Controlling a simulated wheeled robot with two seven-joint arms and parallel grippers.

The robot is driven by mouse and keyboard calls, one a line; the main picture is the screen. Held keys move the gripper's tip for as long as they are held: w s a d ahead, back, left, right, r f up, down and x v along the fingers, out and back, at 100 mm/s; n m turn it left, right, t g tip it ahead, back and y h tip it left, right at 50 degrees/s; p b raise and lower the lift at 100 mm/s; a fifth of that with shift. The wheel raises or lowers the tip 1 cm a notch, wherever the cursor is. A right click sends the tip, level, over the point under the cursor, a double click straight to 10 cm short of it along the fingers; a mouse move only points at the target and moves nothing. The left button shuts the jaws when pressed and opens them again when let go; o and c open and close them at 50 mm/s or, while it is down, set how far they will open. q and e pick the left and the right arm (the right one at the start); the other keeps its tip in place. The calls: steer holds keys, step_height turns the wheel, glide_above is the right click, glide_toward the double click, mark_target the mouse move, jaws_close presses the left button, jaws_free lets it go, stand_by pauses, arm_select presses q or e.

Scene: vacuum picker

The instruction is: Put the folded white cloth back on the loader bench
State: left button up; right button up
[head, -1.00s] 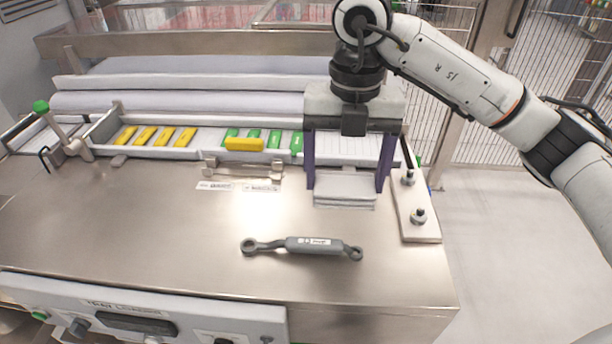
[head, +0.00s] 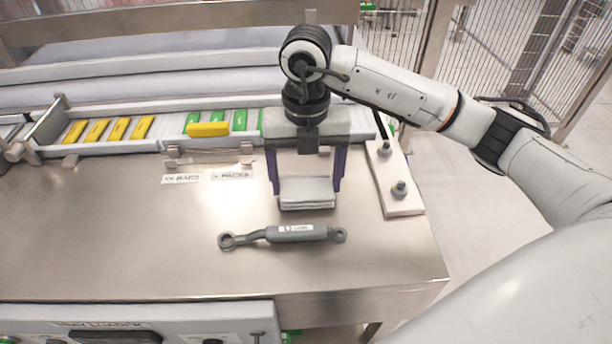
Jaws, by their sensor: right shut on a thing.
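The folded white cloth (head: 307,194) is a small flat stack near the right end of the steel loader bench (head: 130,240). My right gripper (head: 307,187) reaches down from above, with one dark purple finger at each side of the cloth, and is shut on it. The cloth is just behind a grey double-ended tool (head: 290,234). I cannot tell whether its underside touches the bench top. My left gripper is not in view.
A white plate with two knobs (head: 396,178) lies right of the cloth. Behind are a rail with yellow bars (head: 118,128) and green bars (head: 240,120), a small metal bracket (head: 208,158) and labels (head: 232,176). The bench's left and front are clear.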

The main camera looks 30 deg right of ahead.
mark_target(306, 185)
steer(key=o, duration=1.1)
steer(key=shift+f, duration=0.1)
step_height(306, 185, up, 12)
steer(key=shift+r+p, duration=0.2)
steer(key=shift+p, duration=0.2)
